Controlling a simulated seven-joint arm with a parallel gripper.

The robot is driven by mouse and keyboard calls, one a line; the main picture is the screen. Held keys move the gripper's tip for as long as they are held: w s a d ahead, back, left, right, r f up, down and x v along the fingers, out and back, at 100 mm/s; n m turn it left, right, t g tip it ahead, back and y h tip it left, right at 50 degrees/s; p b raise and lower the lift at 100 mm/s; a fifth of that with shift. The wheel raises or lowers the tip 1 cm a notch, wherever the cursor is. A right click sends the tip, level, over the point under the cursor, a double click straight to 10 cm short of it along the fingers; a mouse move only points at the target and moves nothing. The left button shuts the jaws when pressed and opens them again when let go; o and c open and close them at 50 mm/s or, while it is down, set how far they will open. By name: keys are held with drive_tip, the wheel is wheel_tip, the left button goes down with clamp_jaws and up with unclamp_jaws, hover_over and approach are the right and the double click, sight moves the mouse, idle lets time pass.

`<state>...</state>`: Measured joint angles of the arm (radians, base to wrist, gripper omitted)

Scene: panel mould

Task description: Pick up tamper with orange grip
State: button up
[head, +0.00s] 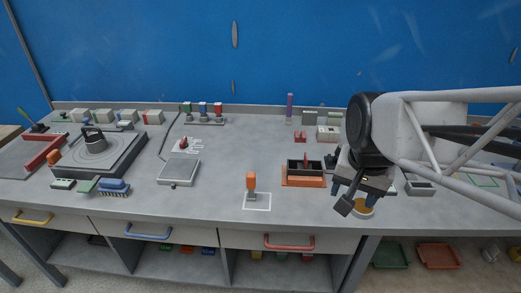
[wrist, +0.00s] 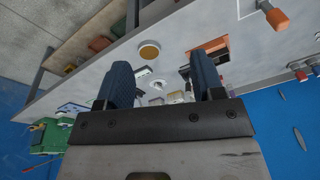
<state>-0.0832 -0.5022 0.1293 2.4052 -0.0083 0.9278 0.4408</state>
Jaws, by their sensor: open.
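The tamper with the orange grip (head: 251,182) stands upright inside a white outlined square on the grey bench, near the front edge at the centre. It also shows in the wrist view (wrist: 274,16) at the top right, with its grey foot partly cut off by the frame. My gripper (head: 354,198) is to the right of the tamper, above the bench. In the wrist view my gripper (wrist: 164,85) has its two dark blue fingers wide apart, with nothing between them. It is apart from the tamper.
An orange-edged box (head: 304,180) with dark compartments stands between the tamper and my gripper. A round yellow-topped item (head: 363,208) lies below my gripper. A scale-like plate (head: 179,170) and a turntable (head: 97,150) are at left. Bench around the white square is clear.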

drive_tip(key=w+a+f+m+g, duration=0.1)
drive_tip(key=w+a+f+m, duration=0.2)
drive_tip(key=w+a+m, duration=0.65)
drive_tip(key=m+g, duration=0.1)
drive_tip(key=m, duration=0.4)
hover_over(251, 174)
drive_tip(key=shift+n, duration=0.25)
drive_tip(key=f, duration=0.8)
drive_tip(key=shift+w+a+f, duration=0.1)
drive_tip(key=shift+a+f, duration=0.2)
drive_tip(key=shift+f, duration=0.1)
drive_tip(key=shift+f, duration=1.3)
drive_tip(key=shift+d, duration=0.1)
drive_tip(key=shift+d+f, duration=0.15)
drive_tip(key=shift+f, duration=2.45)
drive_tip(key=c, duration=1)
